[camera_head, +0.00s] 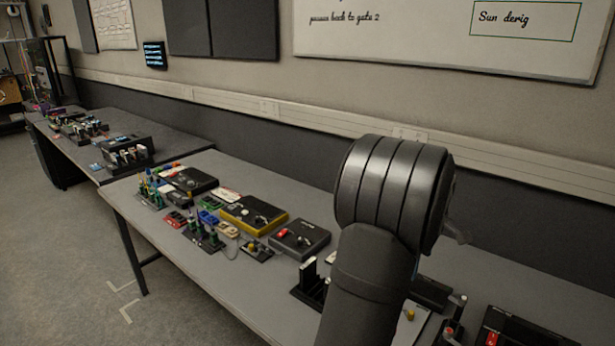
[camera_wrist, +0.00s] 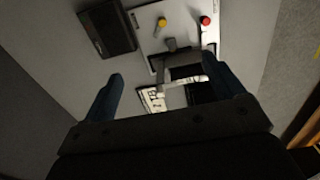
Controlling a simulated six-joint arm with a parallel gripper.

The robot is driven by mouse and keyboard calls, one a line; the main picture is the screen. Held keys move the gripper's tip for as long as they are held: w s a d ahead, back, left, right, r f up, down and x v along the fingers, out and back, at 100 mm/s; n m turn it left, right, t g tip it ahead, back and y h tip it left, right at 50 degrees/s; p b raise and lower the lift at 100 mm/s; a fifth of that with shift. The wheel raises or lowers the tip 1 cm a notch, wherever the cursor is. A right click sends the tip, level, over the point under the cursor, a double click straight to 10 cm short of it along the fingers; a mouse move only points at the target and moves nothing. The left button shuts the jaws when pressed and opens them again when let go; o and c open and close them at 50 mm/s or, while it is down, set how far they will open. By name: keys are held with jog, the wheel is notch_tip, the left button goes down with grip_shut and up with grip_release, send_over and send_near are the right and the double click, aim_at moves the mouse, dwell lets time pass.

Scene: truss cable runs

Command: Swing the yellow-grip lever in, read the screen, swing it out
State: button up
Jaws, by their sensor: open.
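In the wrist view a yellow grip (camera_wrist: 162,21) stands on a pale plate (camera_wrist: 148,42), with a red knob (camera_wrist: 205,20) to its right. The yellow grip also shows in the head view (camera_head: 410,315), low and right of my arm. My gripper (camera_wrist: 162,68) is open and empty, its two dark fingers spread above the bench and apart from the yellow grip. A dark, bracket-like unit (camera_wrist: 185,72) lies between the fingers. I cannot make out a readable screen on the bench. In the head view my arm hides most of the gripper.
A flat black box (camera_wrist: 107,28) lies left of the plate. In the head view, a yellow-edged box (camera_head: 253,215), a dark box with a red switch (camera_head: 300,240) and several small parts crowd the bench left of my arm. The bench's front left strip (camera_head: 225,275) is clear.

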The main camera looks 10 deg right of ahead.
jog(key=a+f, duration=0.1)
jog(key=f, duration=0.1)
jog(key=w+a+f+n+g+h, duration=0.1)
jog(key=f, duration=0.2)
jog(key=w+a+f+h, duration=0.1)
jog(key=a+f, duration=0.1)
jog(key=shift+f+n+g, duration=0.2)
jog(key=shift+n+g, duration=0.1)
jog(key=shift+n, duration=0.1)
grip_shut()
jog(key=shift+s, duration=0.1)
jog(key=x, duration=1)
